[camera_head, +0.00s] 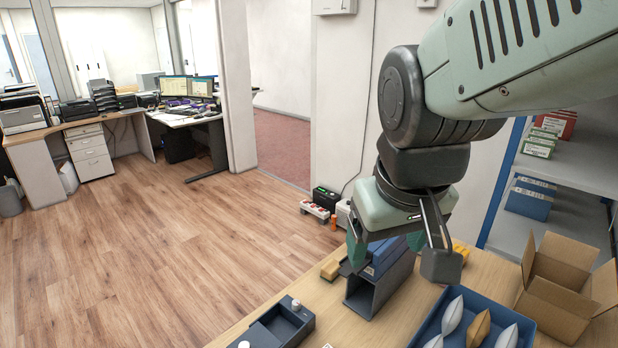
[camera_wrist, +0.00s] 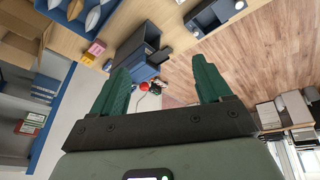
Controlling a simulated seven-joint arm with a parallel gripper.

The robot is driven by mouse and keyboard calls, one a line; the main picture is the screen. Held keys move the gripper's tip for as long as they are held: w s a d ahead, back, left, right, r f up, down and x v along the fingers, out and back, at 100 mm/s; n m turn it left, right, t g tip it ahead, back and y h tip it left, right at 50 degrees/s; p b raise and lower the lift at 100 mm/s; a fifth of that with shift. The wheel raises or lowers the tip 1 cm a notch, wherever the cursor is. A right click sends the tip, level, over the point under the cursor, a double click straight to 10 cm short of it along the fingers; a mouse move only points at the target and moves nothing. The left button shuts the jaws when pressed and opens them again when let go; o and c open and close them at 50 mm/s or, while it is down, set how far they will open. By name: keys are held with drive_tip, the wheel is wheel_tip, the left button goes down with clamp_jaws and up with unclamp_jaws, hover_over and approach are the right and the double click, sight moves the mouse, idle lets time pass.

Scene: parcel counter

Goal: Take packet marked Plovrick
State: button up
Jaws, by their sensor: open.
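Several pillow-shaped packets lie in a blue tray (camera_head: 424,326) at the front right of the counter: pale ones (camera_head: 452,317) (camera_head: 507,336) and a tan one (camera_head: 480,328). No marking is readable, so I cannot tell which is Plovrick. The wrist view shows the tray (camera_wrist: 50,12) and a pale packet (camera_wrist: 93,18) at its top left. My gripper (camera_head: 398,262) is open above the counter, behind and left of the tray, over a dark open box (camera_head: 369,292). In the wrist view, nothing is held between its green fingers (camera_wrist: 162,85).
An open cardboard box (camera_head: 556,285) stands right of the tray. A dark device with a shallow recess (camera_head: 282,326) sits at the counter's front left. Yellow items (camera_head: 460,253) lie behind the tray. Shelves with boxes (camera_head: 530,196) stand at right. Bare counter shows between device and tray.

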drive_tip(key=w+a+f+n+g, duration=0.25)
drive_tip(key=w+f, duration=0.55)
drive_tip(key=f, duration=0.5)
drive_tip(key=f+n, duration=0.1)
drive_tip(key=f, duration=0.5)
drive_tip(key=a+f+n+g, duration=0.1)
drive_tip(key=f, duration=0.6)
drive_tip(key=a+f+n, duration=0.1)
drive_tip(key=f, duration=0.6)
drive_tip(key=shift+w+a+g, duration=0.1)
drive_tip(key=shift+w+g, duration=0.25)
drive_tip(key=shift+s+f, duration=0.2)
drive_tip(key=shift+f, duration=2.85)
drive_tip(key=shift+c, duration=0.4)
drive_tip(key=c, duration=1)
drive_tip(key=shift+c, duration=0.2)
